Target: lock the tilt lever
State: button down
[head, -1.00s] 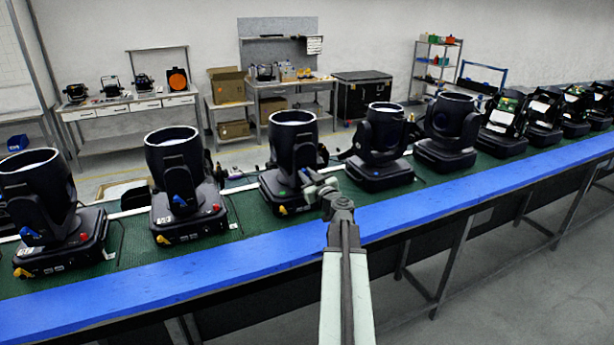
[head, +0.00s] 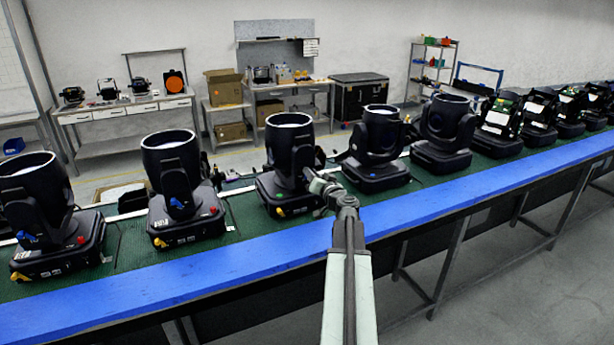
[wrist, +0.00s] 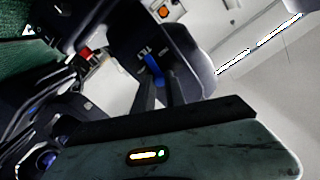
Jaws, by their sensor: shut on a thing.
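The par can (head: 289,150) in the middle of the row stands upright on its black base, with my arm reaching to its right side. In the wrist view the blue tilt lever (wrist: 153,66) shows on the can's dark yoke, beside small white lettering. My gripper (wrist: 158,88) has its two dark fingers close together at the lever and is shut on it. The lever's lower part is hidden between the fingers. In the head view my gripper (head: 316,184) covers the lever. A yellow lever (head: 279,211) shows low on the same base.
More par cans stand close on both sides, one to the left (head: 172,160) and one to the right (head: 378,135), on the green belt (head: 125,240). A blue rail (head: 200,262) runs along the belt's front. A red knob (wrist: 85,54) shows near my gripper.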

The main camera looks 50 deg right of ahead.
jog(key=shift+s+d+f+m, duration=0.1)
jog(key=shift+d+m, duration=0.15)
jog(key=shift+m, duration=0.8)
jog(key=shift+s+d+f+m, duration=0.1)
jog(key=shift+d+m, duration=0.15)
jog(key=shift+m, duration=0.8)
jog(key=c, duration=1.4)
grip_release()
jog(key=shift+w, duration=0.15)
jog(key=v, duration=0.8)
jog(key=shift+w, duration=0.1)
